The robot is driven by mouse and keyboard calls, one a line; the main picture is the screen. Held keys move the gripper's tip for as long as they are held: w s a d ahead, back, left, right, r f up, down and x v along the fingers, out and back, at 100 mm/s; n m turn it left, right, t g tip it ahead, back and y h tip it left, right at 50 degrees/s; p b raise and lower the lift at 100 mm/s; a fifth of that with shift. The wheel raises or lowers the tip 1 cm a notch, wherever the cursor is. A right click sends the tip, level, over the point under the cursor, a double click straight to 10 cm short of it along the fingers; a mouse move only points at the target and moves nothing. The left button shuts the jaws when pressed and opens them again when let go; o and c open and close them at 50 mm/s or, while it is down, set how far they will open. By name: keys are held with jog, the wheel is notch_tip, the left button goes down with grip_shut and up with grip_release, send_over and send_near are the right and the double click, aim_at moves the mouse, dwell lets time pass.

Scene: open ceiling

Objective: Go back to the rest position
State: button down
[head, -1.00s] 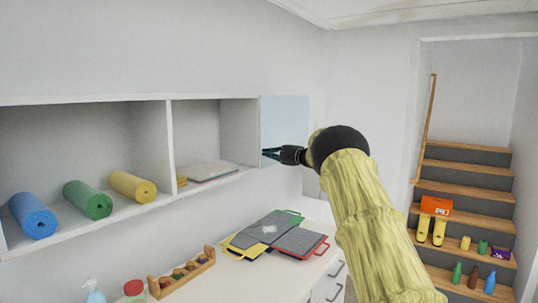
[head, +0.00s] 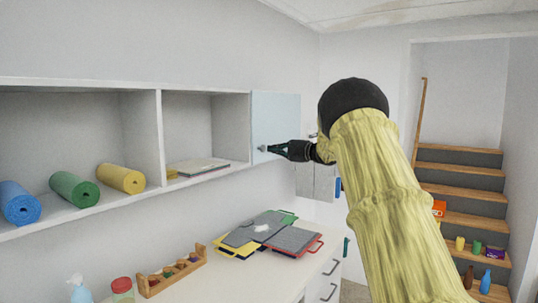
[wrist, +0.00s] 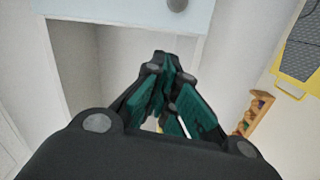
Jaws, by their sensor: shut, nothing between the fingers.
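My gripper (head: 272,149) is at the end of my yellow arm, in front of the light-blue cabinet door (head: 277,113) in the head view. Its fingers are together and empty. In the wrist view the dark green fingers of my gripper (wrist: 162,62) meet at their tips. The round knob (head: 262,148) of the door shows just left of the fingertips in the head view. In the wrist view the knob (wrist: 177,4) is at the top edge, apart from the fingers. The door looks closed.
Open shelves hold blue (head: 20,203), green (head: 74,188) and yellow (head: 120,179) rolled mats. Stairs (head: 458,193) with small items stand at the right.

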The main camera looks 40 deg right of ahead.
jog(key=shift+s+d, duration=0.2)
jog(key=shift+s, duration=0.25)
jog(key=shift+f, duration=0.1)
